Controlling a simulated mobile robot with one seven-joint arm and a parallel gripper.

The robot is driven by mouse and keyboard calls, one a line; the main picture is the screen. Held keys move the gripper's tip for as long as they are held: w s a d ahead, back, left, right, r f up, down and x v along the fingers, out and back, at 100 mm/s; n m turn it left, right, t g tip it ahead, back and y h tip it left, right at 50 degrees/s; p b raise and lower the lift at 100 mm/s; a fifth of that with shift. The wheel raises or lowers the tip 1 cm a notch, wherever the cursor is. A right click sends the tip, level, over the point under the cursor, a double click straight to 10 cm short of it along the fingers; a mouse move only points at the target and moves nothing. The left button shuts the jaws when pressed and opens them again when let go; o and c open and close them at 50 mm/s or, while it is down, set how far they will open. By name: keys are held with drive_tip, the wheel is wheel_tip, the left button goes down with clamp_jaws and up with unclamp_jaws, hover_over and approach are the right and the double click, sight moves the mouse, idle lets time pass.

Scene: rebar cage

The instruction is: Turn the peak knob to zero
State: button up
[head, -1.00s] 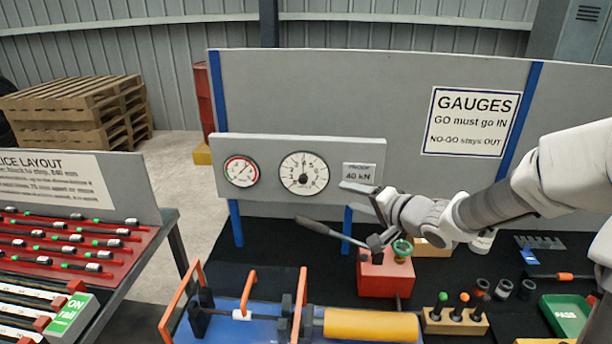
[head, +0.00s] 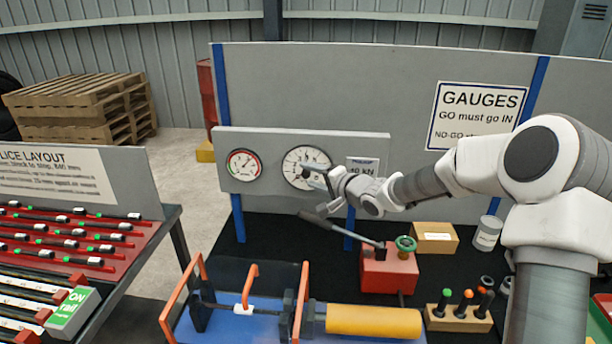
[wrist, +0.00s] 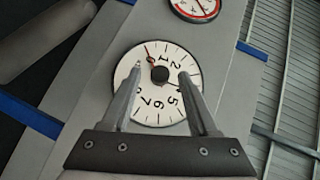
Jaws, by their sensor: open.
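The larger white dial (head: 294,158) is on the grey gauge panel, and my gripper (head: 312,172) is in front of its right part. In the wrist view the dial (wrist: 158,108) has a black round knob (wrist: 160,75) at its centre. A red pointer runs from the knob towards the 0, and a thin dark line points right, where my finger partly covers the scale. My open gripper (wrist: 160,72) has one finger on each side of the knob in the picture. I cannot tell whether the fingers touch it or stand short of it.
A smaller red-rimmed gauge (head: 243,164) is left of the dial, and a proof-load label (head: 363,165) is right of it. Below stands a red pump block (head: 388,272) with a green handwheel (head: 406,243) and a grey lever (head: 340,228).

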drive_tip(key=shift+x, duration=1.3)
drive_tip(key=shift+c, duration=0.2)
clamp_jaws()
